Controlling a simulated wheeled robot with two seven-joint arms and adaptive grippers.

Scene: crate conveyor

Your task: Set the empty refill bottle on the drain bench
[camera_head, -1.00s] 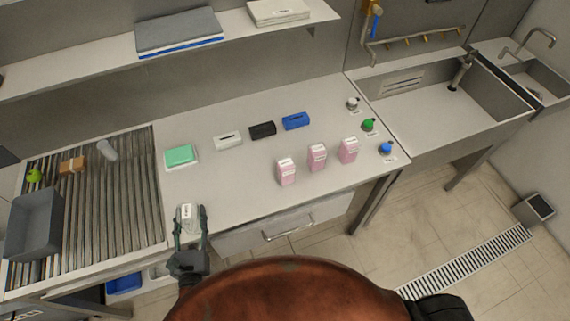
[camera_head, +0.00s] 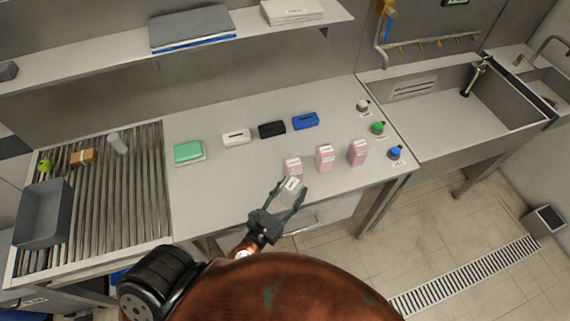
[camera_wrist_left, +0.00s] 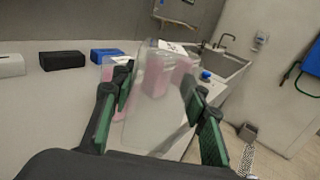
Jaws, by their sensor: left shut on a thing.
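My left gripper (camera_head: 288,192) is shut on a clear, see-through bottle (camera_head: 291,184) with a white label, held near the front edge of the worktop. In the left wrist view the bottle (camera_wrist_left: 150,108) stands between the green-padded fingers (camera_wrist_left: 157,90), and pink shows through it. In the head view it partly overlaps the leftmost pink carton (camera_head: 292,166). The sink bench (camera_head: 447,113), with a basin and tap, stands at the right end of the worktop; I cannot tell whether it is the drain bench. My right gripper is not in view.
Two more pink cartons (camera_head: 325,157) stand to the right, near white, green and blue-topped small items (camera_head: 395,153). White, black and blue boxes (camera_head: 305,121) and a green-topped box (camera_head: 188,152) lie behind. A ribbed conveyor (camera_head: 110,215) at left bears a grey crate (camera_head: 42,215).

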